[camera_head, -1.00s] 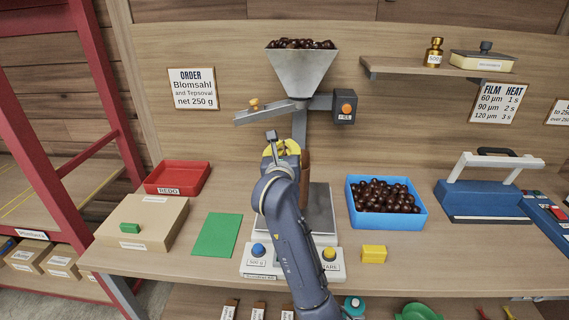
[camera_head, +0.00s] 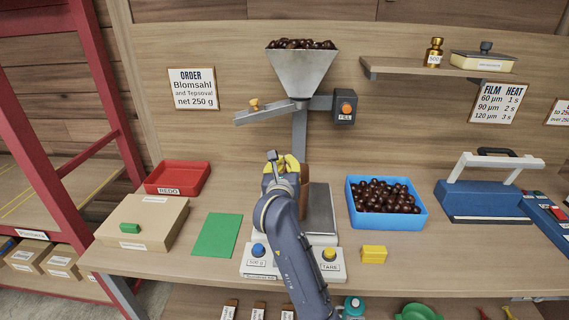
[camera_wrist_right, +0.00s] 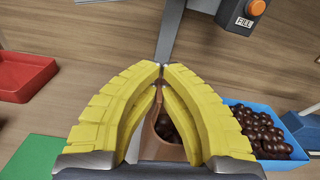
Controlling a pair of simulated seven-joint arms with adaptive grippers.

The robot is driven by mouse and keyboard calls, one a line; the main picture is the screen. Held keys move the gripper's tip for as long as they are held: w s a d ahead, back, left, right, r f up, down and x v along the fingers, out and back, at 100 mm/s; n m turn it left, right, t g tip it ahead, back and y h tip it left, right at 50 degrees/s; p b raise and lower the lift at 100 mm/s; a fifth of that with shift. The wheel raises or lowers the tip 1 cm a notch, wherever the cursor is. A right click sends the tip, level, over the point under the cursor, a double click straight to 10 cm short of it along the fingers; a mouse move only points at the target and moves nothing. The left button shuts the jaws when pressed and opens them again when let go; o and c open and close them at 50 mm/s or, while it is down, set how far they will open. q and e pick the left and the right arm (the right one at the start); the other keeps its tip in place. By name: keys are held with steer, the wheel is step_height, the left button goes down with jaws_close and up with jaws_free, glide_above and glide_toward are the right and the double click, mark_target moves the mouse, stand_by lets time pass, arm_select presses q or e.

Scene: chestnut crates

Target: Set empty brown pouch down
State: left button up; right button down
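The brown pouch (camera_head: 305,183) hangs upright at my right gripper (camera_head: 291,164), mostly hidden behind my arm in the head view. In the right wrist view, the yellow fingertips (camera_wrist_right: 162,75) meet and pinch the pouch's rim, with the pouch (camera_wrist_right: 158,118) between and below the fingers. Dark rounded shapes show inside its mouth, like chestnuts. The pouch is over or on the left part of the scale's grey plate (camera_head: 322,212); whether its base touches is hidden. My left gripper is not in view.
The hopper (camera_head: 302,75) of chestnuts and its chute (camera_head: 264,115) are above. A blue bin (camera_head: 388,222) of chestnuts stands right, a green mat (camera_head: 217,235) and red tray (camera_head: 152,181) left. A yellow block (camera_head: 373,254) lies at front right.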

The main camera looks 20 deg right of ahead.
steer(key=c, duration=1.6)
jaws_free()
steer(key=shift+r, duration=0.1)
steer(key=v, duration=0.7)
steer(key=shift+s, duration=0.2)
